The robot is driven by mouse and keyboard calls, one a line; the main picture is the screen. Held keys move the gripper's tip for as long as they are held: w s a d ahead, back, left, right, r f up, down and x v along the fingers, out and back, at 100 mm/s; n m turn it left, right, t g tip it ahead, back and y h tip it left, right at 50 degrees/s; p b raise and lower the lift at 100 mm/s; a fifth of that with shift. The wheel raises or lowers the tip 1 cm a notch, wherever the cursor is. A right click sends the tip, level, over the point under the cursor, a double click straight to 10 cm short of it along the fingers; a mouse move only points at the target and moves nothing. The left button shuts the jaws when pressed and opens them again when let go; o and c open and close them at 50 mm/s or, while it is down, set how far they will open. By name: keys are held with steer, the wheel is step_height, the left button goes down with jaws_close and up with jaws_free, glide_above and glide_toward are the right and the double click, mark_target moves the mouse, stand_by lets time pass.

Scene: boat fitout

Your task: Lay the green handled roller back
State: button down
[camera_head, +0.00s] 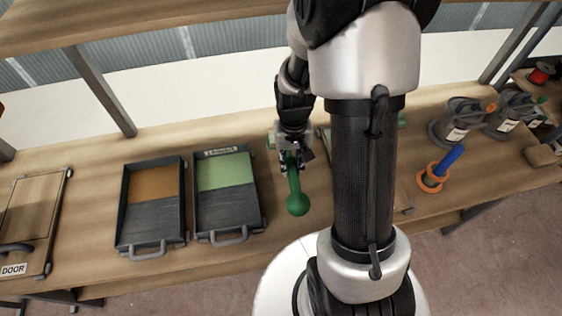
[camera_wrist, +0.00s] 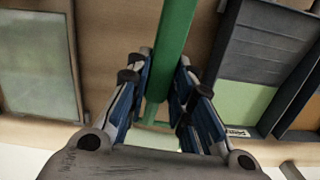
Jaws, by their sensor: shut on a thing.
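The green handled roller (camera_head: 297,200) is in my gripper (camera_head: 290,160). Its dark green handle sticks out toward the near side of the bench and ends in a rounded knob. In the wrist view the green handle (camera_wrist: 174,35) runs between the blue-sided fingers of my gripper (camera_wrist: 161,75), which are shut on it. A pale green part shows beyond the fingers; much of the roller's far end is hidden by the gripper. The tray with green paint (camera_head: 228,212) lies just left of the roller. I cannot tell whether the roller touches the bench.
A tray with orange paint (camera_head: 150,225) lies left of the green one. A framed door panel (camera_head: 30,208) is at far left. A shelf (camera_head: 130,22) overhangs the wooden bench.

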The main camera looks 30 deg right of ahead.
steer(key=shift+s+f+b, duration=0.2)
steer(key=shift+f+b, duration=0.35)
steer(key=shift+f, duration=0.2)
step_height(320, 180, down, 10)
steer(key=b, duration=0.7)
steer(key=shift+w+r+b, duration=0.1)
steer(key=shift+b, duration=0.25)
steer(key=c, duration=1.3)
jaws_free()
steer(key=r, duration=1.2)
steer(key=shift+w+d, duration=0.15)
steer(key=shift+w, duration=0.2)
